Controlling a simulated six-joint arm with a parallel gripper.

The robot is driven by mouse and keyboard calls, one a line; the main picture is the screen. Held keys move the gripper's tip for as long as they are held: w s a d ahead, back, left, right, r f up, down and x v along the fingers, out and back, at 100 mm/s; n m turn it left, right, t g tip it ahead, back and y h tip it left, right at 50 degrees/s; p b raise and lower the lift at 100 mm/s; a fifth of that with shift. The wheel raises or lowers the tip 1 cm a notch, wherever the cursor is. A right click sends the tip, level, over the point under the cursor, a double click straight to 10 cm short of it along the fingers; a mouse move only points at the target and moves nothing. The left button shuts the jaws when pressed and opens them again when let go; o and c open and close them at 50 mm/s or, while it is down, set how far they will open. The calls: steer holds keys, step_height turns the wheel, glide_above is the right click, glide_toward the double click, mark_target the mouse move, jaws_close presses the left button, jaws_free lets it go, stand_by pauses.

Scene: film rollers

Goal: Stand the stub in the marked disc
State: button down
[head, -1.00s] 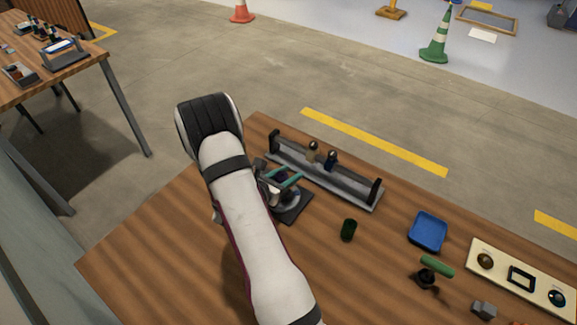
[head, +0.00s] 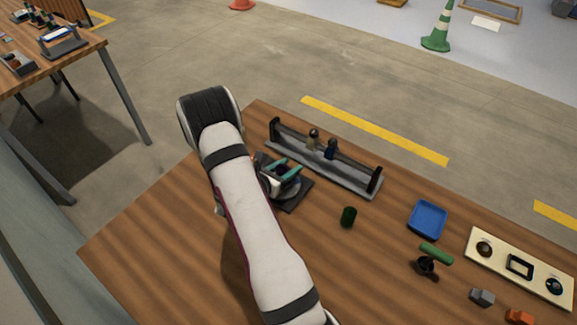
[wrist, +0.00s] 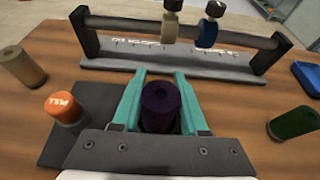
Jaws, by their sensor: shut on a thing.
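My gripper (head: 283,169) is at the left part of the wooden table, over a dark square plate (head: 300,194). In the wrist view its teal fingers (wrist: 160,97) are shut on a dark purple cylinder (wrist: 158,95) with a hole in its top, which I take to be the stub. It looks upright between the fingers. Its lower end is hidden by the gripper body, so I cannot tell whether it touches anything below. I cannot make out a marking on a disc; the area under the gripper is mostly hidden.
An orange PULL knob (wrist: 62,107) stands left of the gripper, by a tan cylinder (wrist: 22,69). A grey rail rack (head: 320,165) stands behind. A dark green cylinder (head: 348,216) and a blue tray (head: 428,219) are to the right.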

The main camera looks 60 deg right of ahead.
steer(key=shift+f, duration=0.15)
jaws_free()
stand_by(0.5)
step_height(320, 180, up, 7)
stand_by(0.8)
stand_by(0.5)
